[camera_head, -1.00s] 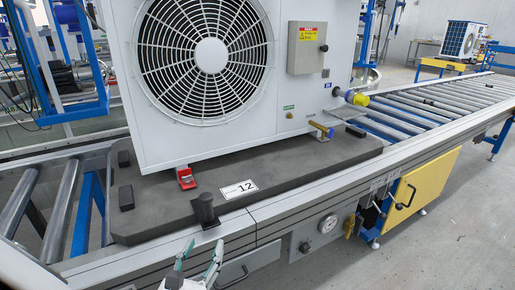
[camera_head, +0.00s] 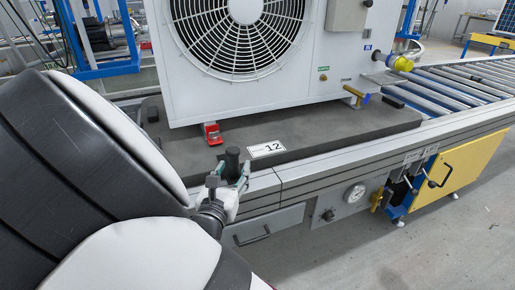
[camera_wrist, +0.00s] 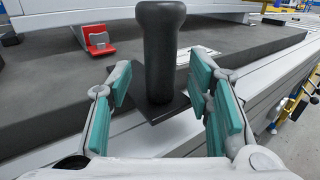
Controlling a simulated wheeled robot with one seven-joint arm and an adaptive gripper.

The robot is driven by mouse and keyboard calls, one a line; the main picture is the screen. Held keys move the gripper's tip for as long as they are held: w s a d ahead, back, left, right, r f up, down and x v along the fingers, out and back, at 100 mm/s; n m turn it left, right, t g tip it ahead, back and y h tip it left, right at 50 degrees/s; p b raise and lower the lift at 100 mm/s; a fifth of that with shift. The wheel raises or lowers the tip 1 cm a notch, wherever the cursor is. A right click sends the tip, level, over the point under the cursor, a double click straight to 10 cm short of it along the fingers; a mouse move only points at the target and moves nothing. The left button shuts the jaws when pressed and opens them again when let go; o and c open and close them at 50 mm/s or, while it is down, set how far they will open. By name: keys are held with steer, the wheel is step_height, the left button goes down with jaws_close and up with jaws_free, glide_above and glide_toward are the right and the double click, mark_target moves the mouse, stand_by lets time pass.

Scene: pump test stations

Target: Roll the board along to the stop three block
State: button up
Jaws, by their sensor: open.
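The dark grey board (camera_head: 330,131), labelled 12, lies on the roller conveyor and carries a large white fan unit (camera_head: 330,85). A black upright post (camera_head: 232,163) on a square plate stands at the board's near edge; it also shows in the wrist view (camera_wrist: 160,55). My gripper (camera_head: 229,182) is open at the post. In the wrist view its teal finger pads (camera_wrist: 165,97) stand on either side of the post's lower part, with gaps visible. I cannot make out a block marked as stop three.
The roller conveyor (camera_head: 465,85) runs on to the back right with bare rollers. A red clamp (camera_head: 212,133) sits at the unit's foot. A yellow cabinet (camera_head: 462,170), a gauge (camera_head: 355,195) and valves line the conveyor's near side. Grey floor lies open at the right.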

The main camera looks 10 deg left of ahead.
steer(key=shift+w, duration=0.75)
steer(key=shift+c, duration=0.2)
